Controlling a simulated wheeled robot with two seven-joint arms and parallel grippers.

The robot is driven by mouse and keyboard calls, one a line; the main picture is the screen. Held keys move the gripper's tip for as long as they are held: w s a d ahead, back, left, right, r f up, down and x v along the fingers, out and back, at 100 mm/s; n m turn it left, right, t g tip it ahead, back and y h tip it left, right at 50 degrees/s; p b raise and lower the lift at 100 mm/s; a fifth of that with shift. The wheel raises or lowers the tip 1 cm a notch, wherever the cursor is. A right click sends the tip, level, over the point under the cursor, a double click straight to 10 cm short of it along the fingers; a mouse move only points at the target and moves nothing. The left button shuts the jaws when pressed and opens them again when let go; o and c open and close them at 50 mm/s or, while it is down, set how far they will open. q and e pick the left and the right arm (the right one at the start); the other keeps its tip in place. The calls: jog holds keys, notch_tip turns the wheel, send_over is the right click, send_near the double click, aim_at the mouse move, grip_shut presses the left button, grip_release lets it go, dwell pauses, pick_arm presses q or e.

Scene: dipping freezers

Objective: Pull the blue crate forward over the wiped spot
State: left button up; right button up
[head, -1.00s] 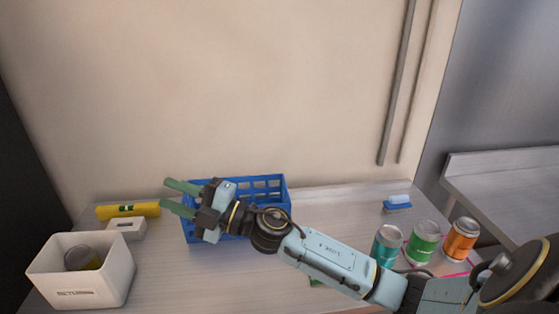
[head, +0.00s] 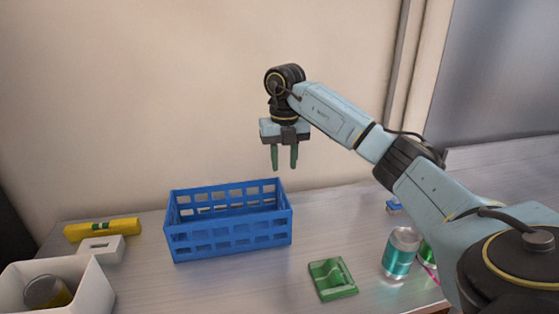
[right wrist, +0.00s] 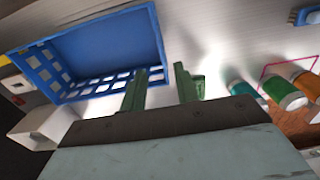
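The blue crate (head: 228,238) stands upright on the grey counter, left of the middle in the head view, and looks empty. It also shows in the right wrist view (right wrist: 60,62), at the upper left. My right gripper (head: 284,166) hangs fingers down above the crate's back right corner, apart from it. Its two green fingers are spread with nothing between them, as the right wrist view (right wrist: 160,92) also shows. A green cloth or packet (head: 333,279) lies on the counter in front and to the right of the crate. I cannot make out a wiped spot. My left gripper is out of view.
A white bin (head: 92,292) holding a can stands at the front left. A yellow roll (head: 102,230) and a small white box (head: 101,248) lie behind it. A teal can (head: 400,253) and a partly hidden green can (head: 428,255) stand at the right. A blue brush (head: 393,206) lies behind.

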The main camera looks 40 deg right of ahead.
aim_at(284, 202)
notch_tip(284, 202, down, 13)
jog(key=shift+s+f+b, duration=0.1)
jog(key=shift+b, duration=0.25)
grip_shut()
dwell(1.5)
